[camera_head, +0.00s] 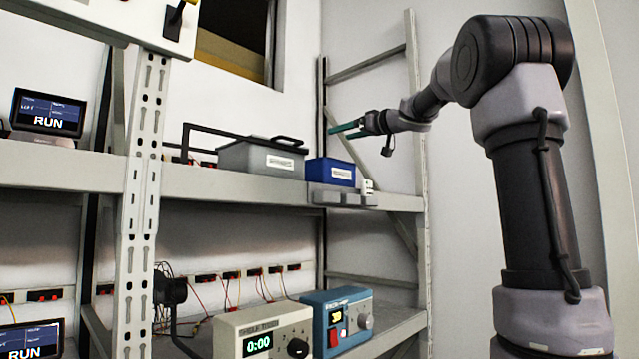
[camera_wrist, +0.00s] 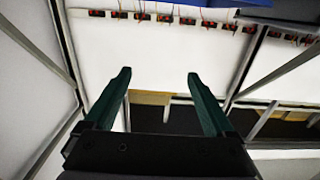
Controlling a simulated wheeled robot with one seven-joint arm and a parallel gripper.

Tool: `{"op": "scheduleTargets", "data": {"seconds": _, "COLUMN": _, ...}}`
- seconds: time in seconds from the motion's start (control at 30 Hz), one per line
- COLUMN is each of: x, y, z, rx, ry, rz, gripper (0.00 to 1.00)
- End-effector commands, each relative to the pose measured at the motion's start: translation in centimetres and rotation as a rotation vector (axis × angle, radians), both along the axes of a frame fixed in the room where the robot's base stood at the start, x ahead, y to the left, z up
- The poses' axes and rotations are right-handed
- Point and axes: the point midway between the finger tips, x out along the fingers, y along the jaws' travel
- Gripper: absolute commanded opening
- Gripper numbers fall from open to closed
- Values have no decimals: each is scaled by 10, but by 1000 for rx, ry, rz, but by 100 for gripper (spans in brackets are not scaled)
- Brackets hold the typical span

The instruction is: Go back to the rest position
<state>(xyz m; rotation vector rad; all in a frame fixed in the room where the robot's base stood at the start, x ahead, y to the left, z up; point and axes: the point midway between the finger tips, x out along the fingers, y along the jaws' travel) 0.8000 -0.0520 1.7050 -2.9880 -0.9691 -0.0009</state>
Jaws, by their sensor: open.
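My gripper (camera_head: 347,130) is held out at the end of my raised arm in the head view, in front of the rack's right end and above the blue box. In the wrist view its two dark green fingers (camera_wrist: 158,90) are spread wide apart. Nothing is between the fingers. The wrist view shows wall, rack posts and sockets beyond the fingers, and no object is touching them.
The upper shelf (camera_head: 200,183) holds a grey box (camera_head: 260,160) and a blue box (camera_head: 330,172). Below stand a beige timer unit (camera_head: 262,332) and a blue instrument (camera_head: 338,318). A perforated post (camera_head: 140,200) rises at left. A display reading RUN (camera_head: 47,112) stands far left.

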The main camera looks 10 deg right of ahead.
Motion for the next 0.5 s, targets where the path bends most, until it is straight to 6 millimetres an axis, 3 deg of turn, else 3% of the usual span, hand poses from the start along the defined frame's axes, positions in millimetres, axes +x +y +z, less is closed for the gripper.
{"op": "scheduleTargets", "data": {"seconds": 0.2, "x": -16, "y": -11, "z": 0, "rx": 0, "ry": 1, "rz": 1, "gripper": 89}}
{"op": "scheduleTargets", "data": {"seconds": 0.5, "x": -17, "y": -12, "z": 0, "rx": 0, "ry": 1, "rz": 1, "gripper": 89}}
